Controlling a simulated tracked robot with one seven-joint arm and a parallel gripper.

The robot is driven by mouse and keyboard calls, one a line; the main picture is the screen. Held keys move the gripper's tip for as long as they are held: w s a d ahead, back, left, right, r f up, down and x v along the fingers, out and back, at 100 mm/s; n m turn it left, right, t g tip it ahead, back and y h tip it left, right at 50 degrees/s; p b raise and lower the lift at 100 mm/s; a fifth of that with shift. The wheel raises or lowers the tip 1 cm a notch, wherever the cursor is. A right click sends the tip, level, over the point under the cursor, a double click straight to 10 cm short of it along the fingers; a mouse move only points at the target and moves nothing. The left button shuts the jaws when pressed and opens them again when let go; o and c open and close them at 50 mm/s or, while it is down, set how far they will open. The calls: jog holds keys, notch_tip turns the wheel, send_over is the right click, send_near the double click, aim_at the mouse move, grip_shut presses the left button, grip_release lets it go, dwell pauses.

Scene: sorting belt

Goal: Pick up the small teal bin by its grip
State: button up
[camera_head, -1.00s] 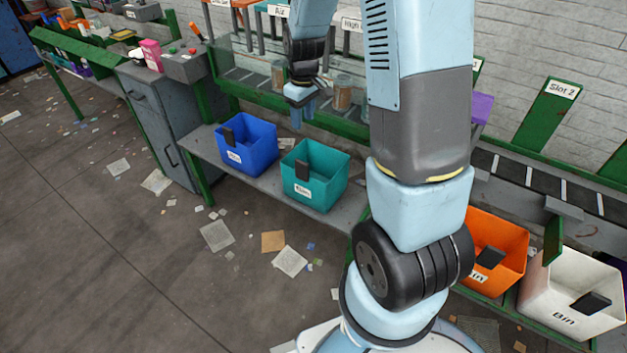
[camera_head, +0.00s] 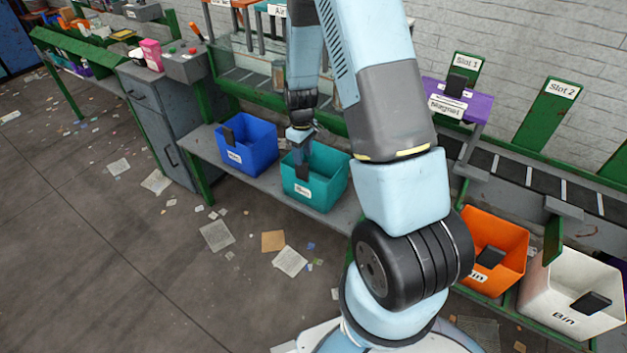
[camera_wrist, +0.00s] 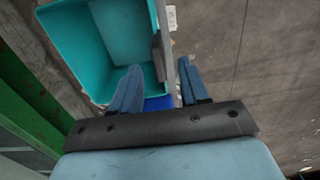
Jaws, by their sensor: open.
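The small teal bin (camera_head: 330,188) stands on the low grey shelf, open side up, with a white label on its front. Its dark grip (camera_head: 302,171) rises at the front wall. My gripper (camera_head: 301,158) is just above the grip, pointing down. In the wrist view my gripper (camera_wrist: 158,68) is open and empty. There, one finger overlaps the inside of the teal bin (camera_wrist: 80,40) and the other is outside, past the dark grip (camera_wrist: 157,58). The grip lies between the fingers in the picture. I cannot tell whether the fingers touch it.
A blue bin (camera_head: 262,147) stands on the shelf just left of the teal bin. An orange bin (camera_head: 510,240) and a white bin (camera_head: 545,285) are at the right. A purple magnet box (camera_head: 472,105) is behind my arm. The floor (camera_head: 110,260) in front has scattered papers.

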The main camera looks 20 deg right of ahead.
jog(key=shift+w+a+f, duration=0.1)
jog(key=shift+w+f, duration=0.05)
jog(key=shift+f, duration=1.3)
jog(key=shift+w+f, duration=0.15)
jog(key=shift+f, duration=1.3)
jog(key=shift+c, duration=0.4)
grip_shut()
